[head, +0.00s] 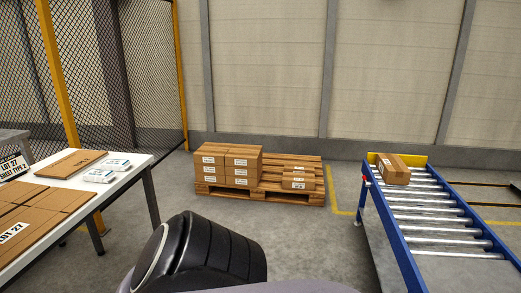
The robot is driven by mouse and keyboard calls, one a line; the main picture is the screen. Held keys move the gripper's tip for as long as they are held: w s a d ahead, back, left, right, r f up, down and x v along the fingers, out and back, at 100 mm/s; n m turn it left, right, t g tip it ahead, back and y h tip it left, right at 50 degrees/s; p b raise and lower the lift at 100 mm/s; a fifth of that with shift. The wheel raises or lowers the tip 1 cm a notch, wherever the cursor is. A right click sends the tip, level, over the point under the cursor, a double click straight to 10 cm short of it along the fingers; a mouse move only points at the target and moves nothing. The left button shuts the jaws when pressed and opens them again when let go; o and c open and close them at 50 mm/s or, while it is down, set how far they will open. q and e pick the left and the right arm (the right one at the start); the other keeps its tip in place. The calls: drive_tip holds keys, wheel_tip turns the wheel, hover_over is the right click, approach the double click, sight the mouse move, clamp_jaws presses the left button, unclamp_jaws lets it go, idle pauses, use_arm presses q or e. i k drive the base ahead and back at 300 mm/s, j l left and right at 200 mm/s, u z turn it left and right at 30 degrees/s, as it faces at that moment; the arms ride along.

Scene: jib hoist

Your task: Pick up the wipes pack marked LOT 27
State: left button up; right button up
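Two small white packs with blue print lie on the white table (140,166) at the left: one pack (99,176) nearer, the other pack (118,164) just behind it and to the right. They look like wipes packs, but their print is too small to read, so I cannot tell which is marked LOT 27. Neither of my grippers is in view. A black rounded part at the bottom middle looks like one of my own arm links.
Flat cardboard sheets (40,205) labelled LOT 27 lie on the table, with a brown board (72,163) behind them. A sign (14,167) reads LOT 27 SHEET TYPE 2. A pallet (262,193) holds cartons. A roller conveyor (425,215) carries one carton (392,170). Floor between is clear.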

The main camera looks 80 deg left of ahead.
sight(110, 164)
drive_tip(key=j+u, duration=0.1)
drive_tip(key=u, duration=0.3)
drive_tip(key=j+u, duration=0.1)
drive_tip(key=u, duration=0.35)
drive_tip(key=j+u, duration=0.1)
drive_tip(key=u, duration=0.7)
drive_tip(key=i+j+u, duration=0.1)
drive_tip(key=u, duration=0.35)
drive_tip(key=j+u, duration=0.1)
drive_tip(key=u, duration=0.3)
drive_tip(key=i+j+u, duration=0.1)
drive_tip(key=u, duration=0.3)
drive_tip(key=i+u, duration=0.45)
drive_tip(key=u, duration=0.3)
drive_tip(key=i+l+u, duration=0.1)
drive_tip(key=i, duration=0.3)
drive_tip(key=i+l+u, duration=0.1)
drive_tip(key=i, duration=0.3)
